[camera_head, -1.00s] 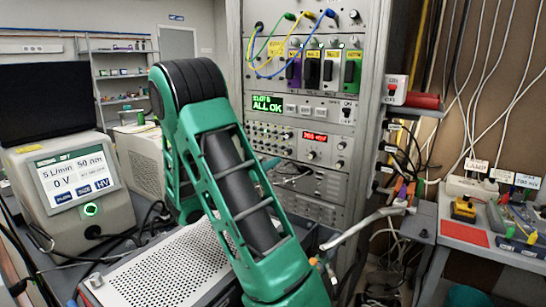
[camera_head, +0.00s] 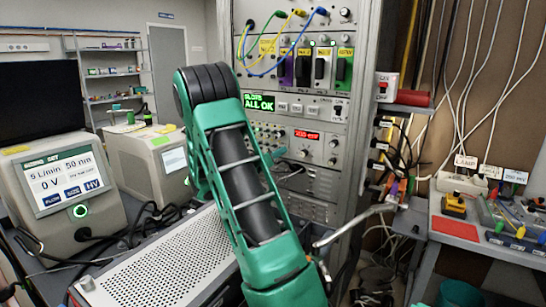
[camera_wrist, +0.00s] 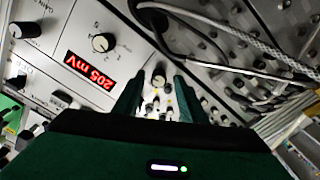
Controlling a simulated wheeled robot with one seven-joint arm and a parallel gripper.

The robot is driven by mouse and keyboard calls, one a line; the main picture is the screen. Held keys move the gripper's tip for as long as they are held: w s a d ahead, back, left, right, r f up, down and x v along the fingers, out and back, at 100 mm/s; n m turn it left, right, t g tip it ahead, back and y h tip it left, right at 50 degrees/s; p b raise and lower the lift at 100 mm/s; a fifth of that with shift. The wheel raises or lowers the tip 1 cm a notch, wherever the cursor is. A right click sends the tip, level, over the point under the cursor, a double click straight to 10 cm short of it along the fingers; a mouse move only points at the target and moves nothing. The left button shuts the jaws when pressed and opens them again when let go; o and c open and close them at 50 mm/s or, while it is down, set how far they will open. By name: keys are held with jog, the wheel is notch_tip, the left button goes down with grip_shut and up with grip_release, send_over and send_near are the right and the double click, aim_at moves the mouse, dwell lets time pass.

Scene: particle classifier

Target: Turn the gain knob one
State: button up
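In the wrist view, my gripper (camera_wrist: 159,90) is open, its two dark green fingers apart with nothing held. A small light knob (camera_wrist: 158,80) shows in the gap between the fingertips; I cannot tell whether they touch it. A larger black-and-white knob (camera_wrist: 103,42) with a numbered scale sits above the red display (camera_wrist: 91,85), which reads 205 mV upside down. Another knob (camera_wrist: 15,30) at the upper left has a label that looks like GAIN, inverted. In the head view, the red display (camera_head: 306,134) shows on the rack, but my arm hides the gripper.
Cables (camera_wrist: 200,25) loop across the panel near the fingers in the wrist view. In the head view, a perforated metal box (camera_head: 165,265) lies below my arm, and a bent grey lever or tube (camera_head: 355,222) sticks out at the right. A green ALL OK screen (camera_head: 259,102) is above.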

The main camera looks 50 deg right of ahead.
grip_shut()
jog(key=shift+n, duration=2)
grip_release()
